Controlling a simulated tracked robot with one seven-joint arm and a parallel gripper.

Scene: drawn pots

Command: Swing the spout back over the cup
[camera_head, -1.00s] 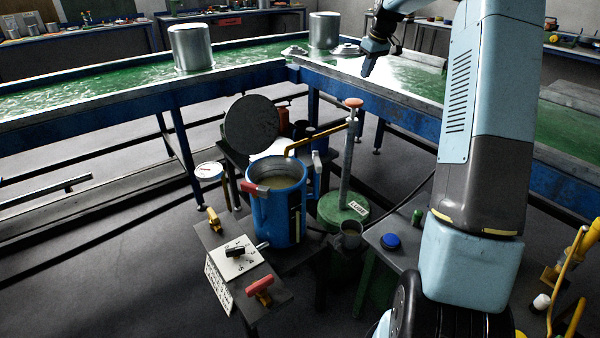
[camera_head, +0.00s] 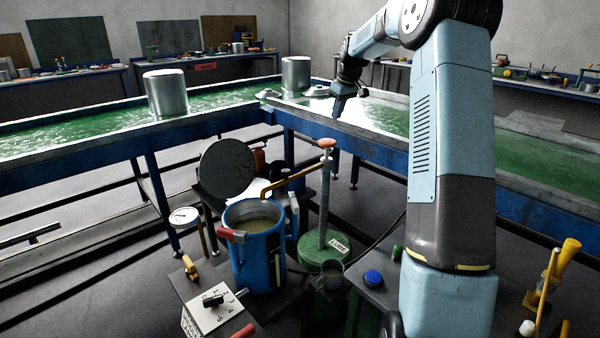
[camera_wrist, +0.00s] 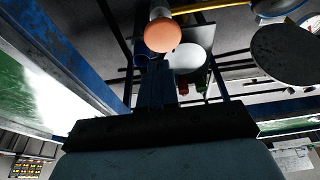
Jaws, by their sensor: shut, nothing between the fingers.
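The brass-yellow spout (camera_head: 287,182) runs left from the upright grey post (camera_head: 324,200) of a green pump marked LUBE (camera_head: 323,250). Its bent end is at the back of the open blue pot (camera_head: 257,258), not over the cup. An orange knob (camera_head: 326,143) tops the post. The grey cup (camera_head: 330,275) stands in front of the pump base. My gripper (camera_head: 338,108) is shut and empty, above and beyond the knob in the head view. In the wrist view, its fingers (camera_wrist: 155,85) point toward the knob (camera_wrist: 162,35), with part of the spout (camera_wrist: 205,6) beyond.
A raised round dark lid (camera_head: 228,168) stands behind the pot. A control panel with a dial (camera_head: 213,300) is at front left. A blue button (camera_head: 373,278) is right of the cup. The green-topped trough (camera_head: 395,122) lies behind the pump.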

